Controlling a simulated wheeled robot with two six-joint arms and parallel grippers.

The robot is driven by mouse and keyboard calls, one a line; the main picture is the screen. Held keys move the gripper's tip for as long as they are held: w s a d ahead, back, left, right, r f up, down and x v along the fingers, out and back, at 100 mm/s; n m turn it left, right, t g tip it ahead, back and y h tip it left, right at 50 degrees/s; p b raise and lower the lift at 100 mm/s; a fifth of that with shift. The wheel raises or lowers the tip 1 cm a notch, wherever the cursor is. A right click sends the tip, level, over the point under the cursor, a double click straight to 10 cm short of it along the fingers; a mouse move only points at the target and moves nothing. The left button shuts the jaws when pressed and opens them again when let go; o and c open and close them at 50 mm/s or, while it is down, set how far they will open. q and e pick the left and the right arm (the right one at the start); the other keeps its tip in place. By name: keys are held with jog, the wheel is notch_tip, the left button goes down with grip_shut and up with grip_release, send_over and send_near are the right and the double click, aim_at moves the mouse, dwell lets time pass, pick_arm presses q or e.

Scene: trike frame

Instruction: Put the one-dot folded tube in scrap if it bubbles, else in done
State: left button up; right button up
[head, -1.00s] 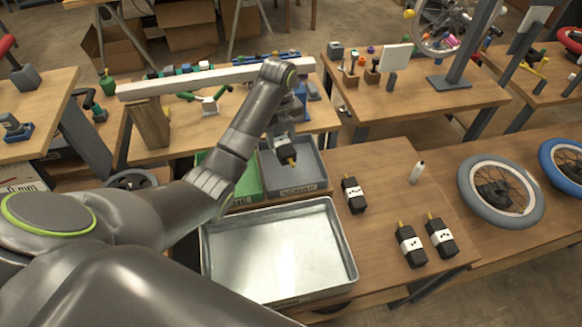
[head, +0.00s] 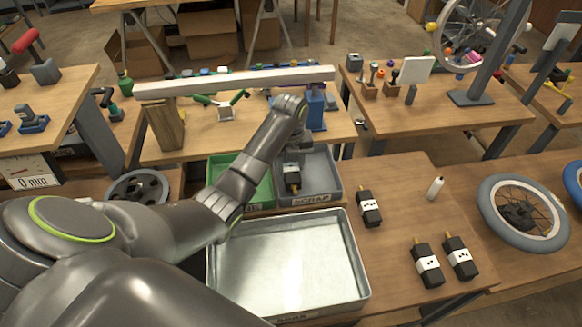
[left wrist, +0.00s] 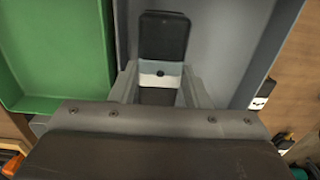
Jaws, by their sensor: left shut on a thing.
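A black folded tube (head: 292,180) with a white band is held in my left gripper (head: 292,164). In the left wrist view the band (left wrist: 160,72) shows one dot, and the black tube end (left wrist: 163,36) sticks out past the fingers. The gripper is shut on it, over the grey scrap bin (head: 322,201). I cannot tell whether the tube touches the bin floor. The green done bin (head: 222,176) stands directly left of the scrap bin, its label partly covered by my arm. No bubbles can be made out. My right gripper is not in view.
Three other black tubes (head: 368,208) (head: 427,265) (head: 459,258) and a white bottle (head: 435,188) stand to the right. A long pale beam (head: 235,82) spans the table behind.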

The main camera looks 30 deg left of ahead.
aim_at(291, 167)
pick_arm(q)
jog(key=shift+f, duration=0.65)
jog(key=o, duration=0.9)
jog(key=shift+f, duration=0.15)
jog(key=shift+c, duration=0.2)
notch_tip(291, 167, up, 4)
jog(key=shift+w+r+b, duration=0.1)
jog(key=shift+r+b, duration=0.15)
jog(key=shift+b, duration=0.1)
notch_tip(291, 167, up, 8)
jog(key=p, duration=0.6)
jog(key=shift+f, duration=0.15)
